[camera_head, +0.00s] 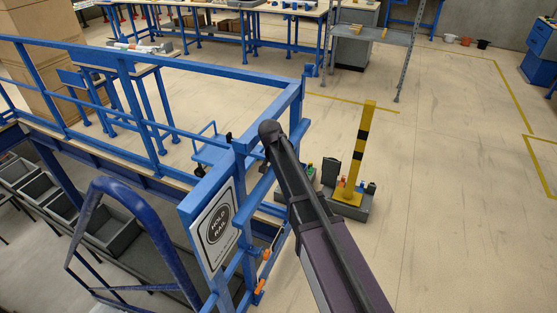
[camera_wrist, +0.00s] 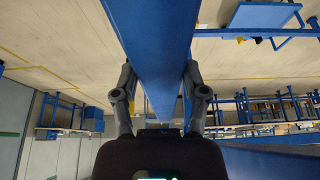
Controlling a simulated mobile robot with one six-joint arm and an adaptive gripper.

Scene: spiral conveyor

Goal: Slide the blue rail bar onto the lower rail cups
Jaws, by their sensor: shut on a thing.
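In the wrist view the blue rail bar (camera_wrist: 150,40) runs from the top edge down between the two fingers of my gripper (camera_wrist: 160,85). The fingers close on it from both sides. In the head view my dark arm (camera_head: 315,225) reaches to the blue railing corner, and my gripper is hidden there. Which blue piece at the corner is the held bar cannot be told for sure. The lower rail cups cannot be picked out. Orange fittings (camera_head: 266,255) show low on the railing, right of the sign.
A "hold rail" sign (camera_head: 215,228) hangs on the railing left of my arm. A yellow post (camera_head: 361,150) stands on a grey base right of it. Blue railing (camera_head: 70,50) encloses the left side, with grey bins (camera_head: 70,208) below.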

